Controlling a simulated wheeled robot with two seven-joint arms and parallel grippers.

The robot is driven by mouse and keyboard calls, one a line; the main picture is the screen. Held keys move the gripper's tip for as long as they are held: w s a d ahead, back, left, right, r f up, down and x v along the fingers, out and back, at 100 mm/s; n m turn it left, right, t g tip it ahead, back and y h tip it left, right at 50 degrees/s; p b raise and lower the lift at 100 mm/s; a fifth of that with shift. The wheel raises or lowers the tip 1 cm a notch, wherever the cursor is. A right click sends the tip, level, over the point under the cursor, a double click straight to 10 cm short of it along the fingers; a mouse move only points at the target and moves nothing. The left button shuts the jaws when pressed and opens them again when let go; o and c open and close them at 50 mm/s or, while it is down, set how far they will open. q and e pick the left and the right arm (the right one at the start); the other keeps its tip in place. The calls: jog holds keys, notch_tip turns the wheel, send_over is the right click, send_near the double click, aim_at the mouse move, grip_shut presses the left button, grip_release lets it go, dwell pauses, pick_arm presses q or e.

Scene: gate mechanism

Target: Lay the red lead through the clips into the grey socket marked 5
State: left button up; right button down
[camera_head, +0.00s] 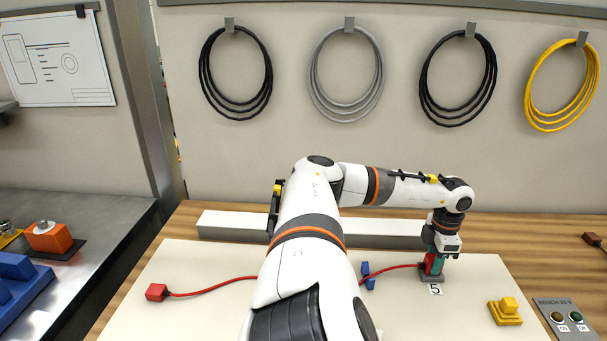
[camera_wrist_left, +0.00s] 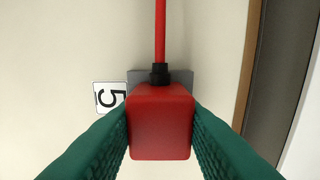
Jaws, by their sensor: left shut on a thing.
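My left gripper (camera_head: 436,262) points down over the grey socket (camera_head: 432,278) beside the label 5 (camera_head: 436,290). In the left wrist view its green fingers (camera_wrist_left: 161,135) are shut on the red plug (camera_wrist_left: 160,122), which is at the grey socket (camera_wrist_left: 137,77). I cannot tell whether the plug is fully seated. The red lead (camera_head: 205,288) runs from a red block (camera_head: 156,292) at the left, passes behind my left arm, and comes out at a blue clip (camera_head: 368,276). I cannot tell if it lies inside the clip. My arm hides the middle stretch. My right gripper is out of view.
A yellow block (camera_head: 505,312) and a switch panel (camera_head: 566,320) stand right of the socket. A long pale bar (camera_head: 222,224) lies behind the board (camera_head: 215,265). Coiled cables hang on the wall. Blue bins and an orange part (camera_head: 50,238) are on the left bench.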

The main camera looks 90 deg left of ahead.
pick_arm(q)
jog(key=o, duration=1.1)
jog(key=shift+f, duration=0.15)
notch_tip(320, 180, up, 12)
jog(key=shift+r+b, duration=0.1)
jog(key=shift+b, duration=0.25)
